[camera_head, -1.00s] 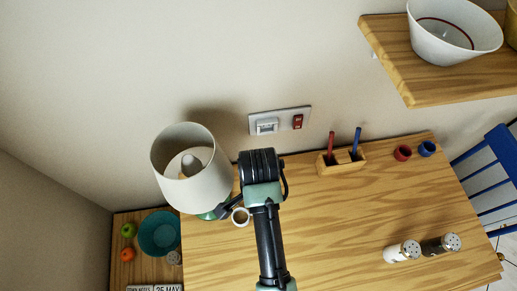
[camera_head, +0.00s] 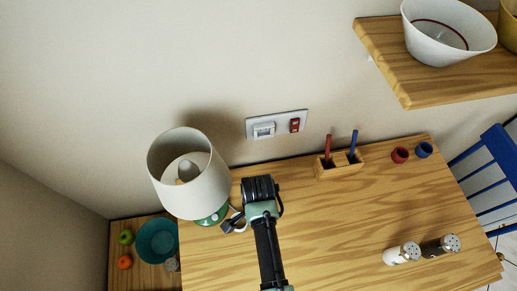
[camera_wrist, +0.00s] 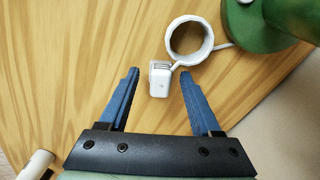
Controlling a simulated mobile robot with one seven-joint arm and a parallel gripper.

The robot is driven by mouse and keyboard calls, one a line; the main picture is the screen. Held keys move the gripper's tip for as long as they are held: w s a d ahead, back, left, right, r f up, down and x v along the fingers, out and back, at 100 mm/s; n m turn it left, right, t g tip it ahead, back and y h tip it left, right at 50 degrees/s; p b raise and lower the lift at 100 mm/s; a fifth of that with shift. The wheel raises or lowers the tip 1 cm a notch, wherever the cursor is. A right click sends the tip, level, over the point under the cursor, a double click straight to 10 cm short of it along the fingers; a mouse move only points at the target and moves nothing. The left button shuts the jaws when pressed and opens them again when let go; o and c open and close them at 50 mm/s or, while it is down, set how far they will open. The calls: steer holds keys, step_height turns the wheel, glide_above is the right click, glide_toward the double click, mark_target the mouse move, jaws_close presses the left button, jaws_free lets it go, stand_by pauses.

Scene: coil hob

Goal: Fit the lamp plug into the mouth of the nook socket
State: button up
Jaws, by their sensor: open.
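The white lamp plug (camera_wrist: 159,80) lies on the wooden tabletop in the wrist view, joined by a white cord to a white coil (camera_wrist: 189,41). My gripper (camera_wrist: 159,74) is open, with one blue finger on either side of the plug and a gap to each. In the head view my gripper (camera_head: 232,224) is low beside the lamp base, and the plug is hidden or too small to make out. The lamp (camera_head: 190,178) has a cream shade and a green base (camera_wrist: 262,25). The nook socket (camera_head: 264,130) is the white outlet on the wall plate, and it looks empty.
A red switch (camera_head: 295,125) sits right of the socket. A wooden pen holder (camera_head: 338,170) with two pens stands below it. A shelf (camera_head: 430,92) with a bowl overhangs upper right.

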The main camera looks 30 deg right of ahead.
steer(key=shift+c, duration=0.3)
jaws_close()
